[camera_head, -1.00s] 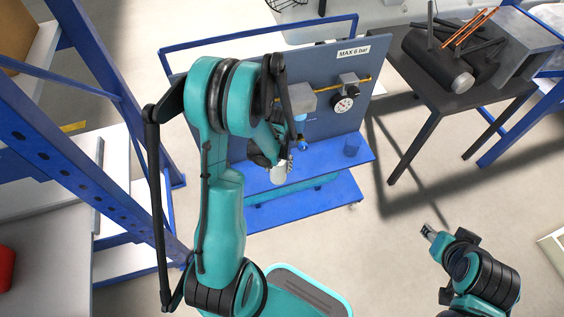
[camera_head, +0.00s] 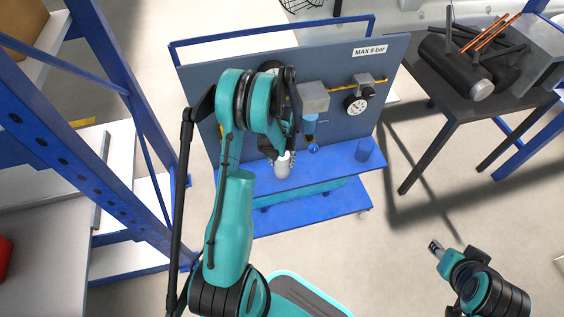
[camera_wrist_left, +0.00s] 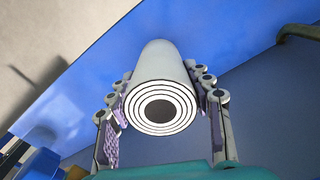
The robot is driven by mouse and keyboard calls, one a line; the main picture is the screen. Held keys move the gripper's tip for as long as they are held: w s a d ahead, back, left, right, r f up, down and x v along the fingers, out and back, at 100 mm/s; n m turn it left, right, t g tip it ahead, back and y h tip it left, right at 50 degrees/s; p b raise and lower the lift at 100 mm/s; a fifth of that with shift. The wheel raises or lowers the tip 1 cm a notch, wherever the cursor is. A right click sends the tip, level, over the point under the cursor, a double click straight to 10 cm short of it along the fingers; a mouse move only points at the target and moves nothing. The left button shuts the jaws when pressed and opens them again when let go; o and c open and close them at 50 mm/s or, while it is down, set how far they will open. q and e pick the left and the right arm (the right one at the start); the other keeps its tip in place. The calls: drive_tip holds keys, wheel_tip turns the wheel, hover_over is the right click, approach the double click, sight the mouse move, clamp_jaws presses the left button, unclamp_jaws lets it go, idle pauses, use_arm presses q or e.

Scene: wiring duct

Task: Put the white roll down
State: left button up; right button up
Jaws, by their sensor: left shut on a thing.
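The white roll (camera_head: 283,165) is held by my left gripper (camera_head: 281,158) over the upper shelf of the blue cart (camera_head: 330,160). In the left wrist view the roll (camera_wrist_left: 160,85) points away from the camera, its ringed end with a dark core facing me. The two fingers of the left gripper (camera_wrist_left: 160,115) press on its sides. The blue surface lies beyond the roll; I cannot tell whether the roll touches it. My right gripper (camera_head: 436,246) is away at the lower right over bare floor, small in view; its opening is unclear.
A grey panel (camera_head: 385,60) with a gauge (camera_head: 356,104) and a filter unit (camera_head: 311,105) stands behind the shelf. A dark table (camera_head: 440,100) is at right, a blue rack (camera_head: 60,140) at left.

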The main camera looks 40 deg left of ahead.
use_arm(q)
drive_tip(key=shift+f, duration=0.1)
drive_tip(key=o, duration=1.1)
